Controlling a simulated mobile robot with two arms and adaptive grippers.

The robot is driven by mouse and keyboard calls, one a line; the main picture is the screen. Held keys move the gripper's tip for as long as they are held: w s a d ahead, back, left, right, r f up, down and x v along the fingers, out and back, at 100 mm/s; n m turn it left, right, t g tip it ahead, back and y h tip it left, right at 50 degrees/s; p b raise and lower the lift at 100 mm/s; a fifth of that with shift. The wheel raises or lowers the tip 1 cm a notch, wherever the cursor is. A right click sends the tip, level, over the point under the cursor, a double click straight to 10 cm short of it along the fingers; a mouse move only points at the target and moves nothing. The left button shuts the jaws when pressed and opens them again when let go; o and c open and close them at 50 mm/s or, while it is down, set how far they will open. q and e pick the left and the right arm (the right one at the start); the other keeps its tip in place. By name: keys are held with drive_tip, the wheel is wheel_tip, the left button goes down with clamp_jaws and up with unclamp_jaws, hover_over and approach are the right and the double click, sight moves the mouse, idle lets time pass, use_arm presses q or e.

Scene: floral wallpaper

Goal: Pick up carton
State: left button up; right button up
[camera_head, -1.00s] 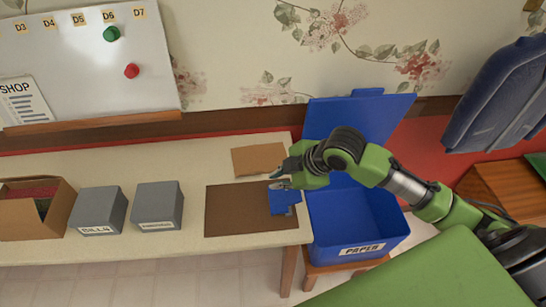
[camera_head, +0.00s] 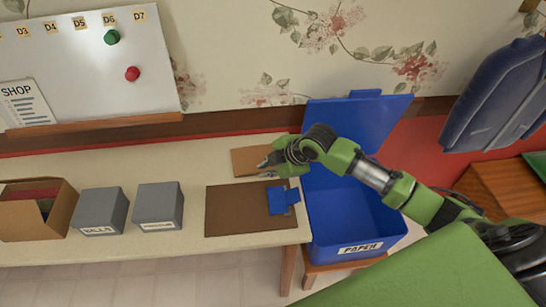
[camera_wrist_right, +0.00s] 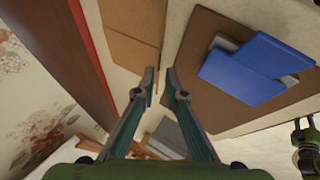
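A flat tan cardboard piece (camera_head: 250,161), which looks like the carton, lies at the back right of the table. It also shows at the top of the right wrist view (camera_wrist_right: 130,25). My right gripper (camera_head: 264,165) hovers over or beside the cardboard's right part and covers some of it. In the right wrist view its two fingers (camera_wrist_right: 160,82) are apart with nothing between them. The fingertips are close to the cardboard's edge; I cannot tell whether they touch it.
A dark brown mat (camera_head: 235,215) with a blue object (camera_head: 280,199) on it lies in front of the cardboard. A blue bin labelled PAPER (camera_head: 350,225) stands right of the table. Two grey boxes (camera_head: 158,205) and an open brown box (camera_head: 40,215) stand left.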

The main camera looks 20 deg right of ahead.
sight(259, 172)
drive_tip(key=x, duration=0.4)
drive_tip(key=shift+w+p, duration=0.1)
drive_tip(key=shift+p, duration=0.2)
drive_tip(key=shift+r, duration=0.1)
clamp_jaws()
